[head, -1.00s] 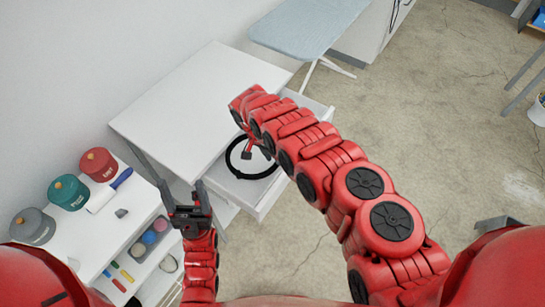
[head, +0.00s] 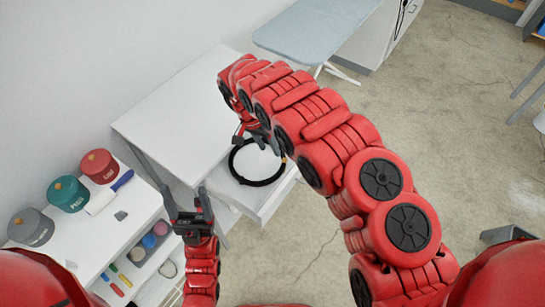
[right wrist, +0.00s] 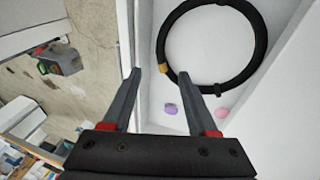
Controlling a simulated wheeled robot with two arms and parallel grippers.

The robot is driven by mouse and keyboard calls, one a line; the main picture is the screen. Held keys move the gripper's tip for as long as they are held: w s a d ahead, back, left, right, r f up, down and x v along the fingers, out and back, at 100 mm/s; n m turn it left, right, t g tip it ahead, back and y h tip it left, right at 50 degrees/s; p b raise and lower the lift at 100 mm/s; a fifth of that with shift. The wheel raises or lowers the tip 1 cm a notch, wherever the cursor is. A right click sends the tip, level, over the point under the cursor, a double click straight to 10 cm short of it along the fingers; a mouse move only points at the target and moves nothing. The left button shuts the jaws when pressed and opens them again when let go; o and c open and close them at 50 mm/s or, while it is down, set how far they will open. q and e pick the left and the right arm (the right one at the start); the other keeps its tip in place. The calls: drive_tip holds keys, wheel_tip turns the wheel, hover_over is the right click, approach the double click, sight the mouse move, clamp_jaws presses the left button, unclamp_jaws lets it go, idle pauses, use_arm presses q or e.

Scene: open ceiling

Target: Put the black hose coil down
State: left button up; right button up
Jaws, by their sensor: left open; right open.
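The black hose coil (head: 258,184) lies flat in the open white drawer (head: 279,202). In the right wrist view, the coil (right wrist: 262,45) shows as a ring with an orange band at its lower left. My right gripper (head: 240,128) is open and empty, above the coil's upper-left side in the head view. In the right wrist view, its fingers (right wrist: 160,73) are spread, with one tip close to the coil's lower-left edge; contact cannot be told. My left gripper (head: 188,196) is open and empty, left of the drawer.
A white desk top (head: 185,110) stands above the drawer. Purple (right wrist: 171,109) and pink (right wrist: 222,112) round things lie in the drawer. A shelf (head: 110,235) with several lidded pots is at left. An ironing board (head: 315,40) stands behind. Bare floor (head: 440,110) lies to the right.

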drive_tip(key=v, duration=0.3)
drive_tip(key=shift+a+r+b, duration=0.15)
drive_tip(key=shift+r+b, duration=0.15)
drive_tip(key=shift+b, duration=0.05)
